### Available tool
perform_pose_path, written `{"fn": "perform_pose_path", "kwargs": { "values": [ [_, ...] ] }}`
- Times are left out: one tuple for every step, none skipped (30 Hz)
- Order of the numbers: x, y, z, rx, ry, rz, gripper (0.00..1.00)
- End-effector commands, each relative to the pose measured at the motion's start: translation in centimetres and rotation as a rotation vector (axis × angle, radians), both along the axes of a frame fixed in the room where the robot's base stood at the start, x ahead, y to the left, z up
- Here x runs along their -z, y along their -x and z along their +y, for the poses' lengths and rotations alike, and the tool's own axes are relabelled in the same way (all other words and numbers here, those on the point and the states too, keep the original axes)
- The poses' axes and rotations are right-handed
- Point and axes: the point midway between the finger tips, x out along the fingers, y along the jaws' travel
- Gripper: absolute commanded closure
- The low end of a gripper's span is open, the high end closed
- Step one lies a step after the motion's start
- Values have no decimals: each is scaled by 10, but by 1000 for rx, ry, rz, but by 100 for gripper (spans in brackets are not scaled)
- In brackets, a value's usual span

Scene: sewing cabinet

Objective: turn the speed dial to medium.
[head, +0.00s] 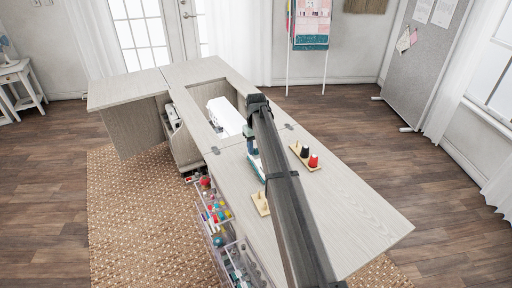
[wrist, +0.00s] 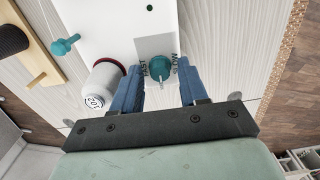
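The speed dial (wrist: 160,66) is a small teal knob on the white sewing machine (wrist: 110,32) in the wrist view. "FAST" is printed on its left and "SLOW" on its right. A thin pale piece sticks out from the dial toward the bottom of the picture; I cannot tell whether it is the pointer. My gripper (wrist: 160,72) is open, with one blue finger on each side of the dial and visible gaps between.
A white round part with a red ring (wrist: 104,84) stands close beside the left finger. A teal knob (wrist: 64,46) is farther left. A wooden thread holder (head: 304,156) with red and black spools stands on the cabinet top (head: 350,210). The front right top is clear.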

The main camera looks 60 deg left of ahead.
Motion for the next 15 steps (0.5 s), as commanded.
{"fn": "perform_pose_path", "kwargs": {
  "values": [
    [0,0,0,0,0,0,52],
    [0,0,0,0,0,0,50],
    [0,0,0,0,0,0,50],
    [0,0,0,0,0,0,50],
    [0,0,0,0,0,0,50],
    [0,0,0,0,0,0,50],
    [0,0,0,0,0,0,50],
    [0,0,0,0,0,0,50],
    [0,0,0,0,0,0,50],
    [-1,0,0,0,0,0,50],
    [-3,0,0,0,0,0,50],
    [-5,0,0,0,0,0,50],
    [-8,0,0,0,-1,0,50],
    [-11,0,0,0,-1,0,50],
    [-16,0,0,0,-2,0,50]
  ]
}}
